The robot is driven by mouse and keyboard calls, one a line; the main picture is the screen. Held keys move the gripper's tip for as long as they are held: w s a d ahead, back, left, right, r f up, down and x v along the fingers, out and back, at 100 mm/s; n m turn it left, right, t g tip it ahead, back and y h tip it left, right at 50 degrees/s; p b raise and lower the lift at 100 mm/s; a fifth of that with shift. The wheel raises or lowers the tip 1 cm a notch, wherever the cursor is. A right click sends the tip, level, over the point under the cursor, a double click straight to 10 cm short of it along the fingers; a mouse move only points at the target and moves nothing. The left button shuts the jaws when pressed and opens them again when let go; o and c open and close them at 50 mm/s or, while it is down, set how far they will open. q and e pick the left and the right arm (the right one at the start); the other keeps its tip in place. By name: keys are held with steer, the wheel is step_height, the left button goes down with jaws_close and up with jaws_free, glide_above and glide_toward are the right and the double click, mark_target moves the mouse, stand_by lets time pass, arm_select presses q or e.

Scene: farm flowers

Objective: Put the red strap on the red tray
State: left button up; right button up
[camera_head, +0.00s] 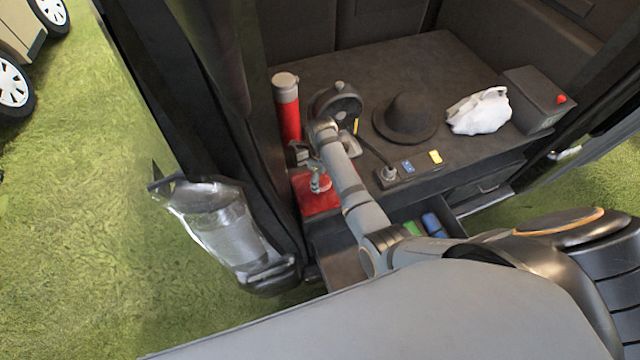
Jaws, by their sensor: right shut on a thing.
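The red tray (311,205) lies at the near left corner of the dark cargo floor, partly hidden by my right forearm. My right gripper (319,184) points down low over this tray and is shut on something. What it holds is too small to make out clearly. I cannot pick out the red strap separately from the red surface around the fingertips. I cannot tell whether the gripper touches the tray. My left gripper is not in view.
A red cylinder with a grey cap (289,118) stands behind the tray. A dark hat (407,115), a white bag (480,111) and a dark box with a red knob (535,97) stand to the right. An open drawer (447,214) is below. A clear container (222,220) hangs at left.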

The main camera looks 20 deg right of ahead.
step_height(320, 180, down, 4)
steer(key=shift+a+f, duration=0.1)
steer(key=shift+a, duration=0.05)
steer(key=shift+f, duration=0.15)
steer(key=o, duration=1.3)
step_height(320, 180, up, 12)
steer(key=shift+r, duration=0.2)
